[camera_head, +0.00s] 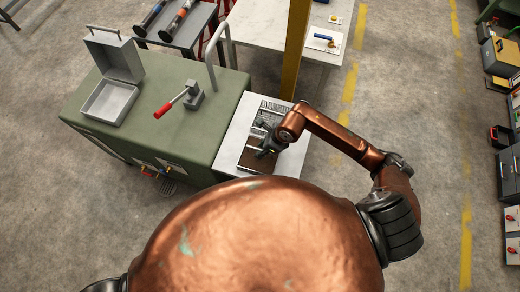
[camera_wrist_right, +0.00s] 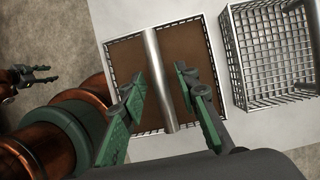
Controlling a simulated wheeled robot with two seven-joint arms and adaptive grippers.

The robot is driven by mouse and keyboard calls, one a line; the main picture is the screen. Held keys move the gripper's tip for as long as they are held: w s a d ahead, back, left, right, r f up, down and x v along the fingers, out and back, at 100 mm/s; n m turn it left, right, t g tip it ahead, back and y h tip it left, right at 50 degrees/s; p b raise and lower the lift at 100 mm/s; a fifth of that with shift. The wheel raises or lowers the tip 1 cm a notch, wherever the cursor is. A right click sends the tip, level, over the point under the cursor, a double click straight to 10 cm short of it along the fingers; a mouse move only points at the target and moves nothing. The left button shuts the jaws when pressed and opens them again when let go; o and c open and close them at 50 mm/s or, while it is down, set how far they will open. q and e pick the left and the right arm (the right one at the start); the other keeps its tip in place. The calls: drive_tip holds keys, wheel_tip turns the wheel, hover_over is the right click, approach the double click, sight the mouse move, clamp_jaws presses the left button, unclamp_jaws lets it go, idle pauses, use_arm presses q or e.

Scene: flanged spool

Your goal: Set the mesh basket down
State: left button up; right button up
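A mesh basket (camera_wrist_right: 110,62) with a flat brown inside and a thick silver bar handle (camera_wrist_right: 152,52) across it stands on a pale tabletop. In the head view this basket (camera_head: 246,160) is partly hidden by my right gripper (camera_head: 262,150). In the right wrist view my right gripper (camera_wrist_right: 168,72) has its green-padded fingers apart, one on each side of the bar. A gap shows between the right finger and the bar; contact on the left side is unclear. My left gripper (camera_wrist_right: 45,74) shows at the left edge of the wrist view, its fingers apart and empty.
A second, empty mesh basket (camera_wrist_right: 268,62) stands close to the right. A green cabinet (camera_head: 150,125) adjoins the pale table (camera_head: 288,160) and carries an open grey box (camera_head: 110,103) and a red-handled lever (camera_head: 170,105). A yellow post (camera_head: 294,55) rises behind the table.

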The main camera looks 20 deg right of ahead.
drive_tip(key=v, duration=1.1)
